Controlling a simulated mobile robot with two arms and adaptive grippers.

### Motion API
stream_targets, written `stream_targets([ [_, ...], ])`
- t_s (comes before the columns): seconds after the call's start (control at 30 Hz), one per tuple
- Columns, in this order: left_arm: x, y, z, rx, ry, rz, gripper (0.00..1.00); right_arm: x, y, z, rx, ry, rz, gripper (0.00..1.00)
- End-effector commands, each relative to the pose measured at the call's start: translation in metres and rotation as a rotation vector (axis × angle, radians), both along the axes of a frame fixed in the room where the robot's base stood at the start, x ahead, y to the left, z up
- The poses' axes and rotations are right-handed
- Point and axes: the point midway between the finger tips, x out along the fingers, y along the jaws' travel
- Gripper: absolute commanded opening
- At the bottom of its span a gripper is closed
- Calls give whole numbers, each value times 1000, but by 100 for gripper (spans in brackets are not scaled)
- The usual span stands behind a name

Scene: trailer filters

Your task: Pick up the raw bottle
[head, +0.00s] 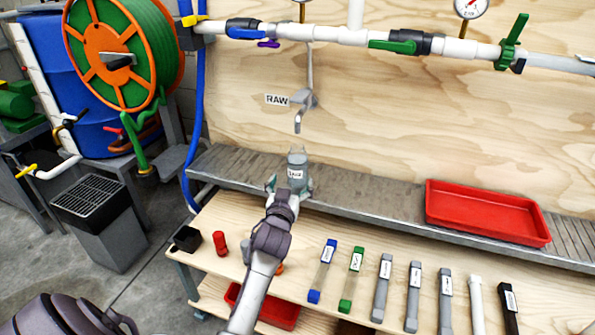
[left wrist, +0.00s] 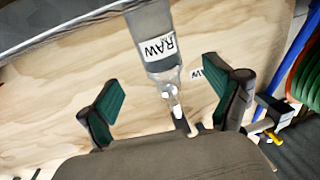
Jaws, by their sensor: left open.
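The raw bottle (head: 297,158) is a grey, translucent bottle with a white label. It stands upright on the grey metal shelf, below the tap (head: 300,100) beside the wall's RAW sign (head: 277,99). In the left wrist view, the bottle (left wrist: 155,30) shows its RAW label, with its narrower end between the open fingers in the picture. My left gripper (head: 290,185) is open and empty in front of the bottle, one finger to each side. Whether the fingers reach around it is unclear, and its lower part is partly hidden. My right gripper is not in view.
A red tray (head: 485,212) sits on the shelf (head: 380,205) at right. Several labelled tubes lie on the wooden bench (head: 210,213) in front. A black cube (head: 187,239) and a red cylinder (head: 220,243) stand at the bench's left. Pipes with valves run along the wall above.

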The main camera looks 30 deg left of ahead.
Motion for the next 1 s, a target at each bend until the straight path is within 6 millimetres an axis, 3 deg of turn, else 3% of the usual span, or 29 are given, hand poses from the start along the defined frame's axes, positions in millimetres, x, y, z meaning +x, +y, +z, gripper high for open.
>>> stream_targets([
  [0.1, 19, 8, -1, 0, -1, -1, 91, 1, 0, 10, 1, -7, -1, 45],
  [0.37, 38, 15, -2, 1, 0, -1, 91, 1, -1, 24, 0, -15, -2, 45],
  [0.63, 73, 30, -3, 1, -1, -1, 91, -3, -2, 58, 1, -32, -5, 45],
  [0.97, 79, 33, -2, 0, 1, -1, 91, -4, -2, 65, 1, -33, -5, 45],
  [1.0, 79, 33, -2, 0, 1, -1, 84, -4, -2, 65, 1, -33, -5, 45],
])
